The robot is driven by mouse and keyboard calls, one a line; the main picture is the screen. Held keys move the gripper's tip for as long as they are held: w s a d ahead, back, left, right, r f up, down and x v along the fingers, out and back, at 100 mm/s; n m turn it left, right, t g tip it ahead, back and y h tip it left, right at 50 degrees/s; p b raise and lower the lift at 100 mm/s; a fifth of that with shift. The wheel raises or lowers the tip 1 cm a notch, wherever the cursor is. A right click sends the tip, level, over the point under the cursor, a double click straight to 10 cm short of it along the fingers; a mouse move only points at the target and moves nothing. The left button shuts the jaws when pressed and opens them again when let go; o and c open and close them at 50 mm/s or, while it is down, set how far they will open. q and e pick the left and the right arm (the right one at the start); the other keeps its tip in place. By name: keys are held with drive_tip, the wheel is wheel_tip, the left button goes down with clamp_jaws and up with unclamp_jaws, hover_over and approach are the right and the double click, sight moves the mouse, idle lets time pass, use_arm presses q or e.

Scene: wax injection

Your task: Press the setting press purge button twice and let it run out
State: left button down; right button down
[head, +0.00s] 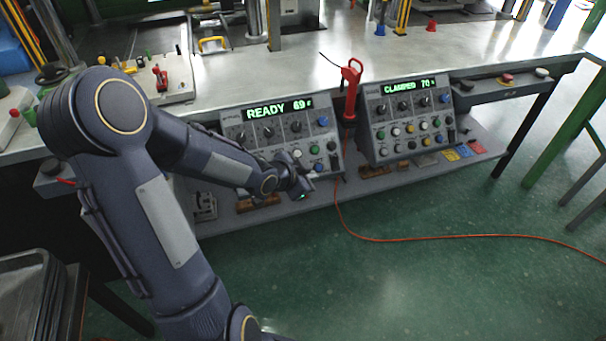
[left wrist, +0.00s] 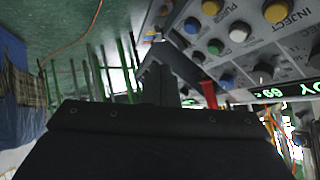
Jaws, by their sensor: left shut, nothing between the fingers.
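The left control box (head: 282,128) has a lit display reading READY 69, with dials and coloured buttons below it. A similar box (head: 405,115) to its right reads CLAMPED 70. My left gripper (head: 303,190) is shut and empty in front of the left box's lower button rows, hiding part of them. In the left wrist view the dark fingers (left wrist: 163,62) lie beside the box's button face (left wrist: 256,45), and I cannot tell whether they touch. My right gripper is not in view.
A red tool (head: 351,88) stands between the boxes, and its orange cable (head: 430,238) runs across the green floor. The metal bench (head: 290,68) is behind. A shelf (head: 300,200) runs under the boxes. The floor in front is open.

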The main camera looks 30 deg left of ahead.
use_arm(q)
drive_tip(key=w+a+f, duration=0.4)
drive_tip(key=a+f, duration=0.1)
drive_tip(key=shift+w+f+p, duration=0.2)
drive_tip(key=shift+f+p, duration=0.1)
drive_tip(key=shift+f, duration=0.05)
drive_tip(key=shift+a, duration=0.1)
idle(2.0)
drive_tip(key=shift+w+a+f, duration=0.2)
drive_tip(key=shift+a+f, duration=0.05)
drive_tip(key=shift+w+a+f, duration=0.2)
drive_tip(key=shift+a+f, duration=0.05)
drive_tip(key=shift+f, duration=0.05)
idle(0.8)
idle(0.4)
drive_tip(key=shift+s+d+r, duration=0.45)
drive_tip(key=shift+d+r, duration=0.05)
drive_tip(key=shift+r, duration=0.05)
